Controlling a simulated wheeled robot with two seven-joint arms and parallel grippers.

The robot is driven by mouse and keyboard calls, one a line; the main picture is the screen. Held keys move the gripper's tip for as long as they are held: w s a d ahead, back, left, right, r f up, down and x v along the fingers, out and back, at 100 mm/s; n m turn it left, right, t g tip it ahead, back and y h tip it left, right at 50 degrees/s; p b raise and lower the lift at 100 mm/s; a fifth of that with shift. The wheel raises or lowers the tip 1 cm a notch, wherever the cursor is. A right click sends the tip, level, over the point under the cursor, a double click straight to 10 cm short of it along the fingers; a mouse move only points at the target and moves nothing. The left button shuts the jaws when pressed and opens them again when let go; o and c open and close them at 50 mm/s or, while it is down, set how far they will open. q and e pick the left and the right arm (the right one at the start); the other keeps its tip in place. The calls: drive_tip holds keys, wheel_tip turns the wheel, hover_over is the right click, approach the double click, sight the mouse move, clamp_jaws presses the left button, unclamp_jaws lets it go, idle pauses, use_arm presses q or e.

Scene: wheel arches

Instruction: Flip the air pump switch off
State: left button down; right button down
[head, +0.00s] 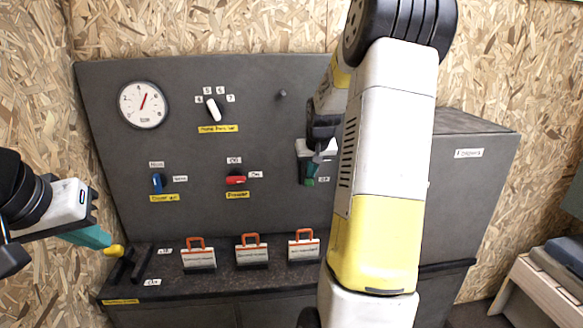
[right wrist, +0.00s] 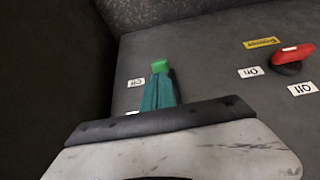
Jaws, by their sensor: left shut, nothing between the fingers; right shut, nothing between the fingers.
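My right gripper (head: 308,172) is shut in front of the grey panel (head: 255,120), right of the red switch (head: 236,180). At its teal fingertips shows a small green piece (right wrist: 160,66), possibly the handle of a switch mostly hidden behind the fingers. White labels, one reading Off (right wrist: 135,82), sit beside it. I cannot read any label as air pump. I cannot tell whether fingers and green piece touch. The red switch also shows at right in the right wrist view (right wrist: 292,56). My left gripper (head: 112,248) is shut at far left, beside a yellow piece by black levers (head: 142,263).
The panel bears a gauge (head: 143,105), a white selector (head: 213,109) and a blue switch (head: 157,183). Several orange-handled tags (head: 250,252) stand on the dark ledge. A grey cabinet (head: 470,190) is at right. My right arm hides part of the panel.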

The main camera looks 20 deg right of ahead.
drive_tip(key=shift+r, duration=0.15)
drive_tip(key=shift+r, duration=0.7)
